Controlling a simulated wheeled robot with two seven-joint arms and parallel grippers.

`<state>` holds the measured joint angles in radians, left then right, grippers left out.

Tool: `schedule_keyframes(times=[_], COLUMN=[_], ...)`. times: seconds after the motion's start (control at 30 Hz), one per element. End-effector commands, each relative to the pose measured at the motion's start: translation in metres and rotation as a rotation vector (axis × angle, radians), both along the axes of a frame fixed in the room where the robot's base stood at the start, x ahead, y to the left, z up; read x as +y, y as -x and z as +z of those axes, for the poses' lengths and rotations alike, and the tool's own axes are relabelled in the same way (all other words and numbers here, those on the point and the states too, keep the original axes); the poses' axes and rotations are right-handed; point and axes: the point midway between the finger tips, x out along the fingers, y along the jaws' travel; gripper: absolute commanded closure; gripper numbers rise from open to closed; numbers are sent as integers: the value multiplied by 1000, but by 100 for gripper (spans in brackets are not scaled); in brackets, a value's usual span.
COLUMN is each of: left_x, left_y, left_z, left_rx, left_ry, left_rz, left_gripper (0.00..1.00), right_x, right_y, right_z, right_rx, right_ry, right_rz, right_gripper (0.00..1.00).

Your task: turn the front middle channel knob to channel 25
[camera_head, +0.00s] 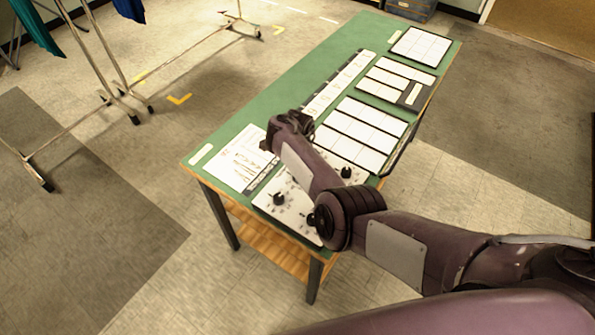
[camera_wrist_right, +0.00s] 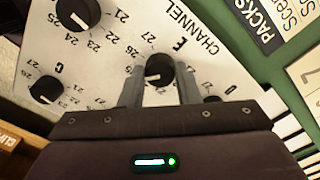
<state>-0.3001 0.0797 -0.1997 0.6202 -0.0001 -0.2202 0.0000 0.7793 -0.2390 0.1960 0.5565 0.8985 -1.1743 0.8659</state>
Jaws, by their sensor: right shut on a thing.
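The white control panel (camera_wrist_right: 100,65) carries several black round knobs with printed numbers around them. My right gripper (camera_wrist_right: 160,86) is shut on one black knob (camera_wrist_right: 158,68), with a grey finger on each side of it. The letter E and the word CHANNEL are printed beyond this knob. Its pointer is too small to read against the numbers. In the head view my right arm hides the held knob and the fingertips. The panel also shows there (camera_head: 295,209), partly under my arm. My left gripper is in neither view.
Other knobs stand close by: a larger one (camera_wrist_right: 77,13) and one at the left (camera_wrist_right: 46,88). The green table (camera_head: 300,83) holds white gridded boards (camera_head: 368,120) and a printed sheet (camera_head: 238,158). A metal rack (camera_head: 80,115) stands at the left on open floor.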

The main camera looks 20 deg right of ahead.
Motion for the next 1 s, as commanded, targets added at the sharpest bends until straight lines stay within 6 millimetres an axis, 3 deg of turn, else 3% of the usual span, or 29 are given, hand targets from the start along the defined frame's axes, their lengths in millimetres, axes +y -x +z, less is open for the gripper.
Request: schedule_keyframes(times=[0.6, 0.63, 0.77, 1.0], left_x=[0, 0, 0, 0], left_y=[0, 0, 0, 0], left_z=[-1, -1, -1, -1], left_rx=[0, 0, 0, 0], left_ry=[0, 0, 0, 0], left_rz=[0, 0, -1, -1], left_gripper=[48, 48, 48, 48], right_x=[0, 0, 0, 0], right_y=[1, 1, 1, 0], right_z=[-1, -1, -1, 0], right_rx=[2, 2, 2, 1], right_ry=[0, 0, 0, 0], right_rz=[-40, -39, -39, -39], right_gripper=[93, 67, 50, 49])
